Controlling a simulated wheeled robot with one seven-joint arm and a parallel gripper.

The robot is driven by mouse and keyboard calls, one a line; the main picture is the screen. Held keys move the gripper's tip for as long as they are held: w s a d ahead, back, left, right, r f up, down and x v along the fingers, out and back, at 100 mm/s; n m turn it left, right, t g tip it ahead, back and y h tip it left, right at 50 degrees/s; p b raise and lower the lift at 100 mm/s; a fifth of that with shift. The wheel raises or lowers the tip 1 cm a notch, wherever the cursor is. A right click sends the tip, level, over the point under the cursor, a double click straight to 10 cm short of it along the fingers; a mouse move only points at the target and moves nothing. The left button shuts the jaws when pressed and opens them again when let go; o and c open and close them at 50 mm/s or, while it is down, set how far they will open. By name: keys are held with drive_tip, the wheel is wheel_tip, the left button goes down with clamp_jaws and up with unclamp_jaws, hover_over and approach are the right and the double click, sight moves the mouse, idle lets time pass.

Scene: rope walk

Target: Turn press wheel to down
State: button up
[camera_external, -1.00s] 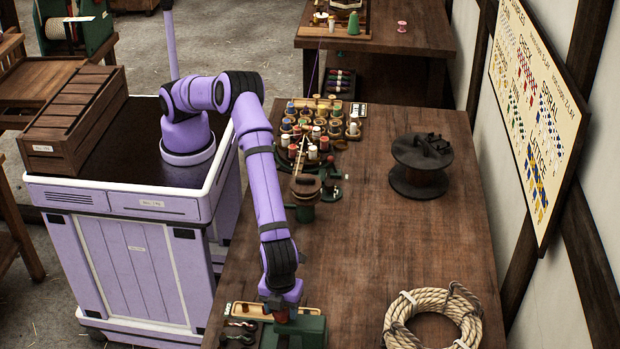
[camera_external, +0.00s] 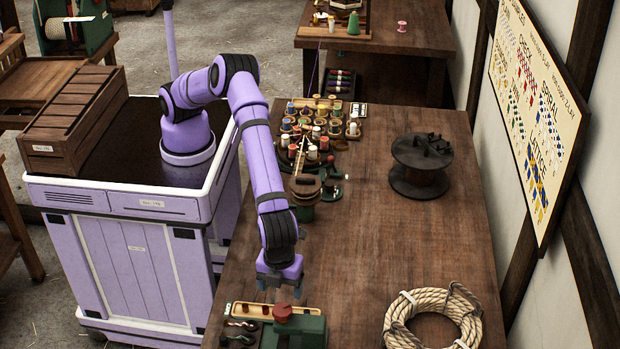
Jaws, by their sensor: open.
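A green press (camera_external: 304,331) stands on the near part of the wooden workbench, partly cut off by the bottom edge of the picture. A small red-brown knob or wheel (camera_external: 283,313) sits on its top. I cannot tell the wheel's turned position. My gripper (camera_external: 279,291) is above and slightly behind the red part, with its fingers pointing down. It is open and empty, and appears apart from the press.
A coiled rope (camera_external: 399,336) lies right of the press, and a dark spool (camera_external: 419,181) stands farther back. Several thread bobbins (camera_external: 313,153) and a small green-based winding device (camera_external: 304,213) stand behind the gripper. The bench between rope and spool is clear.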

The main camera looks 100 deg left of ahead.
drive_tip(key=shift+r, duration=1.35)
drive_tip(key=w+a+r+n+t, duration=0.1)
drive_tip(key=w+a+r+n, duration=0.15)
drive_tip(key=a+r, duration=0.6)
drive_tip(key=w+a+r+n, duration=0.2)
drive_tip(key=w+a+r, duration=0.1)
drive_tip(key=a+r, duration=0.5)
drive_tip(key=s+a+r+n+t, duration=0.15)
drive_tip(key=a+r, duration=0.25)
drive_tip(key=a, duration=0.5)
drive_tip(key=a+r+n, duration=0.2)
drive_tip(key=a+r, duration=0.1)
drive_tip(key=a, duration=0.6)
drive_tip(key=s+a+r+n+t, duration=0.15)
drive_tip(key=s+a+n, duration=0.25)
drive_tip(key=s+a, duration=0.6)
drive_tip(key=s+a+r+n, duration=0.2)
drive_tip(key=s+a+n, duration=0.3)
drive_tip(key=a, duration=1)
drive_tip(key=s+a+f+n+t, duration=0.1)
drive_tip(key=s+a+f+n, duration=0.2)
drive_tip(key=s, duration=0.7)
drive_tip(key=shift+s+a+f, duration=0.3)
drive_tip(key=shift+a+f, duration=0.2)
drive_tip(key=shift+a, duration=0.6)
